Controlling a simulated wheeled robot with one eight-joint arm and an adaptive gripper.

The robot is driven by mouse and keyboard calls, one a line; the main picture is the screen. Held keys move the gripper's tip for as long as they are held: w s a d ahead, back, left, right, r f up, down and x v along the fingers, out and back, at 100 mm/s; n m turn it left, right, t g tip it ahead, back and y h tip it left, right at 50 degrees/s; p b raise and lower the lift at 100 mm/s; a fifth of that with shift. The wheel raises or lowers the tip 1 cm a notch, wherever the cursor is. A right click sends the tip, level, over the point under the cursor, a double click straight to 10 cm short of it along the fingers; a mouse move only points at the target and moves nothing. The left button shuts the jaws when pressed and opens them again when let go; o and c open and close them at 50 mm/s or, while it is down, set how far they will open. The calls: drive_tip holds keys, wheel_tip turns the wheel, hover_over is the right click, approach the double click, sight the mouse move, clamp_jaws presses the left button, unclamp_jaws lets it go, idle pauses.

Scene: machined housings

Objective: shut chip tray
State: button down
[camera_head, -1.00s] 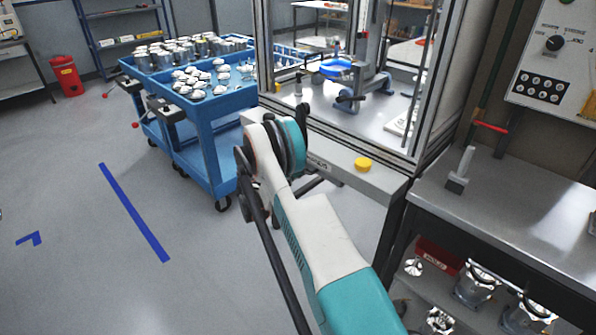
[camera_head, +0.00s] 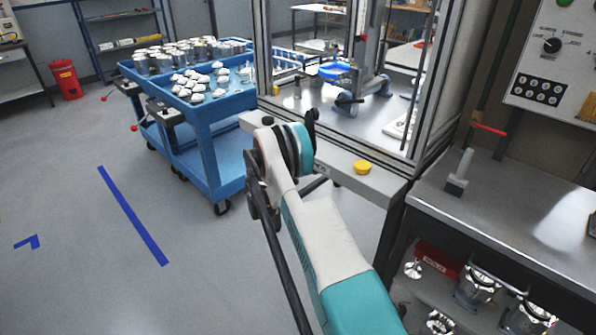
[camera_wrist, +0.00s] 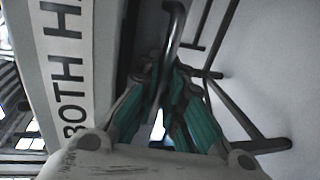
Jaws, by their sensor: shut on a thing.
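In the wrist view, my gripper (camera_wrist: 166,78) has its teal fingers closed around a dark curved bar handle (camera_wrist: 176,22). The handle stands in front of a dark face (camera_wrist: 146,30), which looks like the chip tray's front, under the machine's pale front panel (camera_wrist: 52,60). How far the tray stands out cannot be told. In the head view, my arm reaches down to the front of the machine enclosure (camera_head: 345,165). The arm hides my gripper and the tray there.
A yellow button (camera_head: 362,167) sits on the machine's front ledge. A blue cart (camera_head: 215,150) with metal parts stands to the left of my arm. A steel bench (camera_head: 530,215) with housings beneath stands at the right. Dark frame legs (camera_wrist: 240,115) stand beside the gripper. Open floor lies at left.

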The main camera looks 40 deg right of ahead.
drive_tip(key=shift+d, duration=0.1)
drive_tip(key=c, duration=1.7)
unclamp_jaws()
